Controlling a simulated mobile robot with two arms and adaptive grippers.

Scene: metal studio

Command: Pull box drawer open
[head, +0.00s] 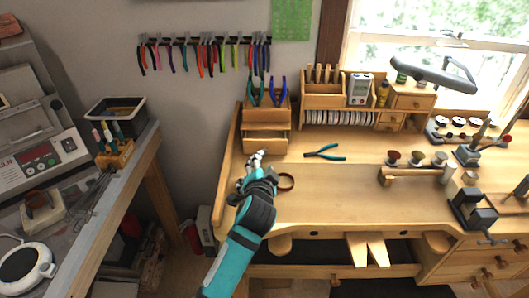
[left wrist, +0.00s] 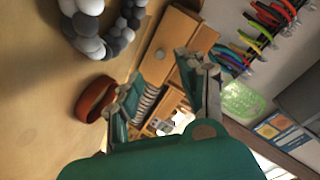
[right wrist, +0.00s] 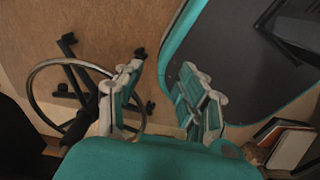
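The small wooden box (head: 265,115) stands at the back left of the workbench, with pliers held at its top. Its pale drawer front (head: 272,146) faces me and appears to stand out a little from the box. My left gripper (head: 256,157) is just in front of the drawer's left part. In the left wrist view, the drawer's round knob (left wrist: 160,54) shows beyond the open fingers (left wrist: 163,72), and nothing is between them. I cannot tell whether a finger touches the drawer. My right gripper (right wrist: 160,82) is open and empty in the right wrist view, outside the head view.
A brown ring (head: 286,182) lies right of my left gripper, and teal-handled pliers (head: 325,153) lie farther right. A wooden organizer (head: 323,101) stands right of the box. The bench's wooden side edge (head: 229,170) rises at the left. The bench middle (head: 335,195) is clear.

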